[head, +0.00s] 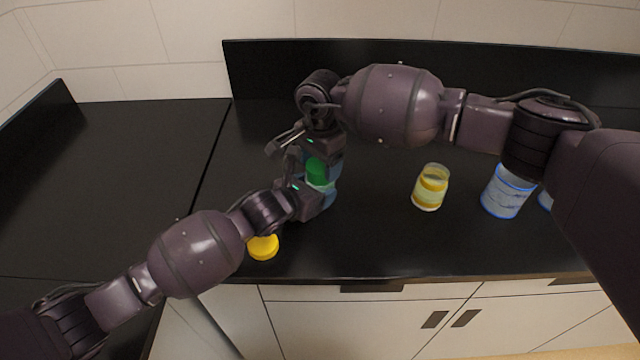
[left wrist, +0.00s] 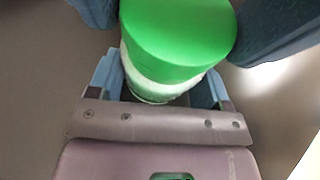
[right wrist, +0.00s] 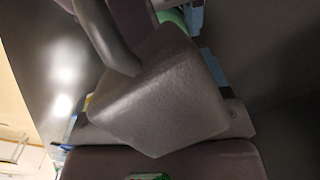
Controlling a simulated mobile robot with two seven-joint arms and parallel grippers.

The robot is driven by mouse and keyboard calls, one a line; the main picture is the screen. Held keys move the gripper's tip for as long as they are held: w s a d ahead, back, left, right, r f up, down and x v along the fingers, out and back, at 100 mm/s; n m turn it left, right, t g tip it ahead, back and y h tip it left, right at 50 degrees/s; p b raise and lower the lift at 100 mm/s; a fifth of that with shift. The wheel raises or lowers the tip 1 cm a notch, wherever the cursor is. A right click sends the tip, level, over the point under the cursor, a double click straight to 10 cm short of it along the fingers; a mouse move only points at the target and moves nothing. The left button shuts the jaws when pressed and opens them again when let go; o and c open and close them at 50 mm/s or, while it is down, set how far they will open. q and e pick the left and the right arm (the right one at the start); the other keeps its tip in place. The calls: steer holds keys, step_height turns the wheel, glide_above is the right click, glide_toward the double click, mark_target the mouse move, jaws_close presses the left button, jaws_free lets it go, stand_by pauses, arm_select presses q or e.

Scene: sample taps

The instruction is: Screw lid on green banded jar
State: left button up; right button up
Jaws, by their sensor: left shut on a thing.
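The green lid (head: 317,172) sits on top of the jar, between my two grippers, and it fills the top of the left wrist view (left wrist: 178,28). Below it a pale band of the jar (left wrist: 155,85) shows; most of the jar is hidden. My left gripper (head: 316,192) is shut on the jar's body from the front left. My right gripper (head: 322,160) comes from above, with blue fingers on both sides of the lid; I cannot tell whether they touch it. In the right wrist view a grey-purple block hides most, leaving a sliver of green (right wrist: 173,16).
A yellow lid (head: 263,247) lies near the counter's front edge. A yellow-banded jar (head: 430,187) and a blue-banded jar (head: 505,193) stand to the right, with another blue-marked one (head: 545,199) partly behind my right arm. The left counter (head: 110,180) is clear.

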steer(key=c, duration=0.5)
steer(key=shift+o, duration=0.2)
steer(key=m, duration=0.4)
steer(key=shift+m, duration=0.4)
steer(key=m, duration=0.3)
steer(key=shift+m, duration=0.4)
steer(key=o, duration=1.1)
steer(key=shift+r, duration=0.1)
step_height(320, 180, up, 12)
steer(key=shift+f, duration=0.1)
arm_select(q)
steer(key=o, duration=1.8)
steer(key=shift+c, duration=0.2)
